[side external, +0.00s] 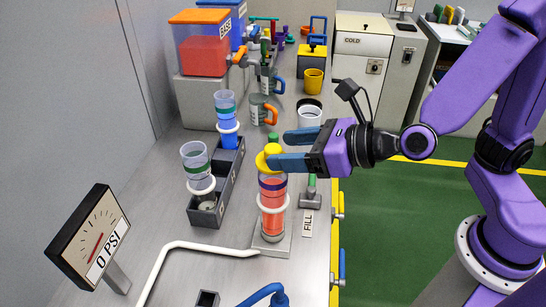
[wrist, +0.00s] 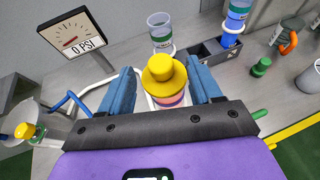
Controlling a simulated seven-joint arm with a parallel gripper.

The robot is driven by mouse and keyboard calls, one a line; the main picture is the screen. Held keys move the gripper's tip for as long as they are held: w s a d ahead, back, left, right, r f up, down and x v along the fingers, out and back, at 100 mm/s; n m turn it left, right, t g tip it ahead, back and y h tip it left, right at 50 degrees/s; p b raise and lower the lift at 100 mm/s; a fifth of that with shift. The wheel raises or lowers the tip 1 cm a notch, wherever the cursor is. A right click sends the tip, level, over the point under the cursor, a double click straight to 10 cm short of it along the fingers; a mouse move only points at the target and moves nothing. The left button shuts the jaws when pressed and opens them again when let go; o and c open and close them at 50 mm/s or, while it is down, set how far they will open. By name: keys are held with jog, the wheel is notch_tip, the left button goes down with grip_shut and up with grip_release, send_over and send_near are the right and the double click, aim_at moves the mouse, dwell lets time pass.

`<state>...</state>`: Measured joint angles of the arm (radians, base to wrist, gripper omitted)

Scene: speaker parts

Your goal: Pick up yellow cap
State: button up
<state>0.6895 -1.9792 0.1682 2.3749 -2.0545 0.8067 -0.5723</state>
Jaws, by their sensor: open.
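The yellow cap (side external: 269,157) sits on top of the bottle of red liquid (side external: 272,205), which stands upright on a grey base plate beside the FILL label. In the wrist view the yellow cap (wrist: 162,74) lies between my two blue fingers. My gripper (side external: 289,150) is open around the cap, with one finger on each side. In the wrist view my gripper (wrist: 163,84) shows gaps between the fingers and the cap. I cannot tell whether either finger touches it.
A grey rack (side external: 230,162) with two clear cups, one holding blue liquid, stands left of the bottle. A pressure gauge (side external: 92,240) and white pipe (side external: 190,245) are front left. Mugs, a yellow cup (side external: 313,82) and a BASE tank (side external: 205,45) stand farther back.

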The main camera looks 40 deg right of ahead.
aim_at(266, 152)
jog(key=shift+x, duration=2.7)
jog(key=shift+c, duration=0.4)
jog(key=shift+f, duration=0.1)
jog(key=c, duration=1)
